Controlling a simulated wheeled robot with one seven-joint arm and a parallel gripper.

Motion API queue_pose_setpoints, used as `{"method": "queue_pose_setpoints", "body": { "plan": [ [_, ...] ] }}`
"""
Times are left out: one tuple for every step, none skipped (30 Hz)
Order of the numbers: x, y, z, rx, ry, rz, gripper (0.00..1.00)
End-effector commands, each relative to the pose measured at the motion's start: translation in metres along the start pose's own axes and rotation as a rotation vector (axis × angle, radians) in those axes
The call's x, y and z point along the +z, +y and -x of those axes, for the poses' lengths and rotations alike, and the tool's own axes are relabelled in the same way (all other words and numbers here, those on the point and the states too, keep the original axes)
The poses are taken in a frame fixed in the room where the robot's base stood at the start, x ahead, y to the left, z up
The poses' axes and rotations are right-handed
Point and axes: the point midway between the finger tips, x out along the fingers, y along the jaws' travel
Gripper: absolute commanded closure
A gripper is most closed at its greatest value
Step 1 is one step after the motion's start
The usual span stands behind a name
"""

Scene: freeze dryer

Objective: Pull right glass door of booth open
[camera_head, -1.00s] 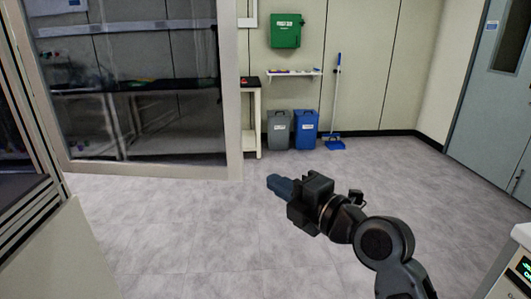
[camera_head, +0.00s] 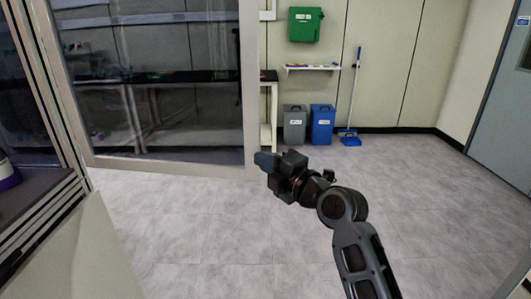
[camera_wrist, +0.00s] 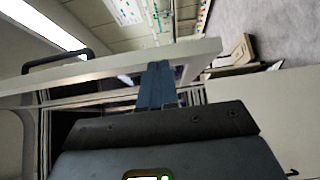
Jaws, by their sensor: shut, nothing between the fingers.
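The glass door (camera_head: 150,85) has a pale frame and dark see-through glass. In the head view it stands swung out from the booth (camera_head: 60,105) at the left, with a gap beside the booth's counter. My gripper (camera_head: 264,161) is shut and empty, near the lower free edge of the door frame. In the wrist view its fingers (camera_wrist: 157,85) overlap a pale frame bar (camera_wrist: 110,68); whether they touch it I cannot tell. A black handle (camera_wrist: 58,60) is on that bar to the left of the fingers.
A blue-grey door (camera_head: 503,110) is at the right. The grey floor (camera_head: 200,230) is clear.

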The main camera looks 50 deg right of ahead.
Motion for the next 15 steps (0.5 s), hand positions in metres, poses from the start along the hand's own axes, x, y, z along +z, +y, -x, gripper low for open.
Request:
{"method": "queue_pose_setpoints", "body": {
  "plan": [
    [0.0039, 0.0015, -0.0038, 0.000, 0.000, -0.001, 1.00],
    [0.0053, 0.0011, -0.0053, 0.000, 0.000, 0.000, 1.00],
    [0.0068, 0.0008, -0.0068, 0.000, 0.000, 0.000, 1.00],
    [0.0077, 0.0005, -0.0077, 0.000, 0.000, 0.001, 1.00],
    [0.0084, 0.0002, -0.0084, 0.000, 0.000, 0.000, 1.00],
    [0.0091, -0.0001, -0.0091, 0.000, 0.001, 0.000, 1.00],
    [0.0094, -0.0002, -0.0094, 0.000, 0.001, 0.000, 1.00],
    [0.0095, -0.0004, -0.0096, 0.000, 0.001, 0.000, 1.00],
    [0.0096, -0.0005, -0.0097, 0.000, 0.001, 0.000, 1.00],
    [0.0096, -0.0005, -0.0096, 0.000, 0.001, 0.000, 1.00],
    [0.0095, -0.0005, -0.0096, 0.000, 0.001, 0.000, 1.00],
    [0.0095, -0.0005, -0.0095, 0.000, 0.001, 0.000, 1.00],
    [0.0095, -0.0005, -0.0095, 0.000, 0.001, 0.000, 1.00],
    [0.0094, -0.0005, -0.0095, 0.000, 0.001, 0.000, 1.00],
    [0.0094, -0.0005, -0.0095, 0.000, 0.001, 0.000, 1.00]
  ]
}}
